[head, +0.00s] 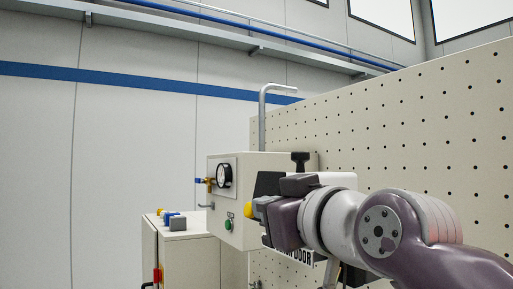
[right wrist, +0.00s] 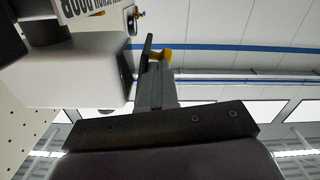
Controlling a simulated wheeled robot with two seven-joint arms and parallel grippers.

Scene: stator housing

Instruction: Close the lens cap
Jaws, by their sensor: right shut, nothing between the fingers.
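A white box-shaped body (right wrist: 75,75), which looks like a camera housing, fills the upper left of the right wrist view, with a dark end face (right wrist: 126,75). A thin black plate (right wrist: 147,46), likely the lens cap, stands out near that end, apart from the face. In the head view a dark panel (head: 268,184), probably the same cap, shows just above my right gripper (head: 254,209). The right gripper is shut and empty; its yellow-tipped fingers also show in the right wrist view (right wrist: 161,57), close beside the plate. Whether they touch is unclear. My left gripper is out of view.
A perforated panel (head: 420,130) runs along the right.

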